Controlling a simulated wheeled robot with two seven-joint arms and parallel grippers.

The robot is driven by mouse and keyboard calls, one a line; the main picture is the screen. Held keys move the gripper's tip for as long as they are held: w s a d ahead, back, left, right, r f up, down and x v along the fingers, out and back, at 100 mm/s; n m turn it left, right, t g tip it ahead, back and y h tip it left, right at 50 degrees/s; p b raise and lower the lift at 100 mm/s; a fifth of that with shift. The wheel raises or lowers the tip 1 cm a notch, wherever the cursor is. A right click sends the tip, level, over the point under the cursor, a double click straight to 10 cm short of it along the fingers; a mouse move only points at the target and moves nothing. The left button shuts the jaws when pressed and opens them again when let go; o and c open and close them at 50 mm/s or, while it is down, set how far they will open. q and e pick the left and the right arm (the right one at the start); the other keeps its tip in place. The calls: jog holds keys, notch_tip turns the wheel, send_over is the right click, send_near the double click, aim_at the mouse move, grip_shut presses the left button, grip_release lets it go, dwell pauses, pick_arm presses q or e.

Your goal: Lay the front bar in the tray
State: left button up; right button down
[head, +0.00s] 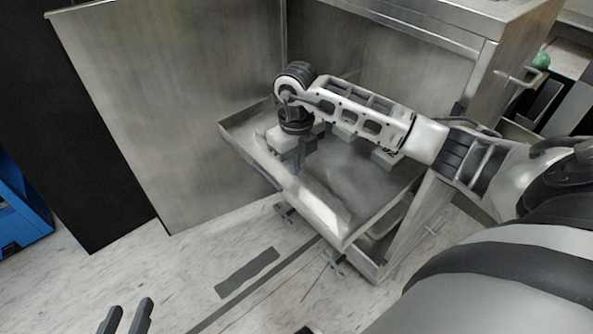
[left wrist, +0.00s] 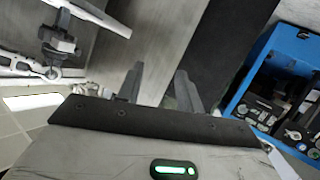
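The metal tray (head: 232,136) is a shallow pulled-out drawer in the middle of the head view. My right gripper (head: 299,160) points down over the front part of the tray, at the bar. Its fingertips are too dark and small to tell whether they are shut on it. My left gripper (head: 128,309) is open and empty, low in front of the cabinet; its spread fingers show in the left wrist view (left wrist: 158,88).
Several pale blocks (head: 386,158) stand in the tray behind the bar. An open metal cabinet door (head: 170,110) stands to the left, with a blue rack (head: 18,208) beyond it. My right arm crosses above the tray. The floor (head: 190,275) before the door is clear.

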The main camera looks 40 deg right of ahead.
dwell(0.3)
jog(key=c, duration=1.7)
grip_release()
jog(key=shift+f, duration=0.1)
